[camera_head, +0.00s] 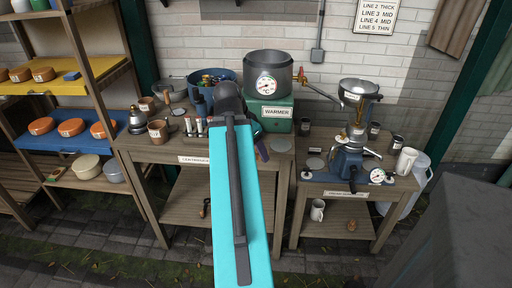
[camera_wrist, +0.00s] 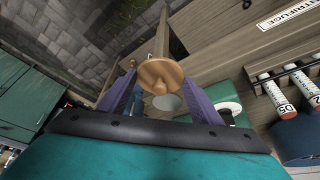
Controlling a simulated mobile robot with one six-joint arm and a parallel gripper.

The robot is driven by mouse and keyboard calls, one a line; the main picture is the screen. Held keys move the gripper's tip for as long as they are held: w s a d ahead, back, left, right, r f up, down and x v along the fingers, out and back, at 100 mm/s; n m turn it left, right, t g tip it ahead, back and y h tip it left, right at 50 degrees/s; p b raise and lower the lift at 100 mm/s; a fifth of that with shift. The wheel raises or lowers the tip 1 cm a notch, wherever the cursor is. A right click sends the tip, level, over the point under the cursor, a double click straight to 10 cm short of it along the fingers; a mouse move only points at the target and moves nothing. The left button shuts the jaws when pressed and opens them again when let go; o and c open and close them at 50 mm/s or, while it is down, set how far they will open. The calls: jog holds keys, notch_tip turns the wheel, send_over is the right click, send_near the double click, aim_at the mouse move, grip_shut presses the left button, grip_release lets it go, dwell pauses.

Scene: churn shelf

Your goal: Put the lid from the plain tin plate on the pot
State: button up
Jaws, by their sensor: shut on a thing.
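My gripper (camera_wrist: 160,85) has purple fingers and is shut on a round tan lid with a small knob (camera_wrist: 158,66), which shows between the fingertips in the wrist view. In the head view my arm hides the lid, and only a bit of purple finger (camera_head: 262,148) shows. A flat pale grey disc, perhaps the tin plate (camera_wrist: 169,103), shows beyond the lid. In the head view a grey disc (camera_head: 280,146) lies on the left table, right of my arm. A large grey open pot with a dial (camera_head: 255,62) sits on the green warmer; I cannot tell whether it is the task's pot.
The warmer (camera_head: 277,112) stands at the back of the left table. A blue machine with a dial (camera_head: 347,160) stands on the right table. Labelled tubes (camera_wrist: 277,91) lie right in the wrist view. Shelves with orange tins (camera_head: 71,127) stand left.

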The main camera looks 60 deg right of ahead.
dwell(0.3)
jog(key=shift+w+a, duration=0.1)
jog(key=shift+w, duration=0.1)
jog(key=w+a+n+t, duration=0.1)
jog(key=w+a+n, duration=0.4)
jog(key=w, duration=0.4)
jog(key=w+a+n+t, duration=0.2)
jog(key=w+a+n, duration=0.1)
jog(key=w+a, duration=0.55)
jog(key=w+a+n+t, duration=0.1)
jog(key=w+a+n, duration=0.35)
jog(key=w, duration=0.55)
jog(key=w+a+n+y, duration=0.1)
jog(key=w+a+n, duration=0.2)
jog(key=a, duration=0.7)
jog(key=w+a+r+n+t+y, duration=0.1)
jog(key=w+a+n, duration=0.3)
jog(key=a, duration=0.7)
jog(key=w+a+r+n+t+y, duration=0.1)
jog(key=w+a+n+y, duration=0.1)
jog(key=w+a, duration=0.4)
jog(key=a+n, duration=0.1)
jog(key=a, duration=0.3)
jog(key=shift+w+a, duration=0.15)
jog(key=shift+a, duration=0.15)
jog(key=shift+r, duration=0.1)
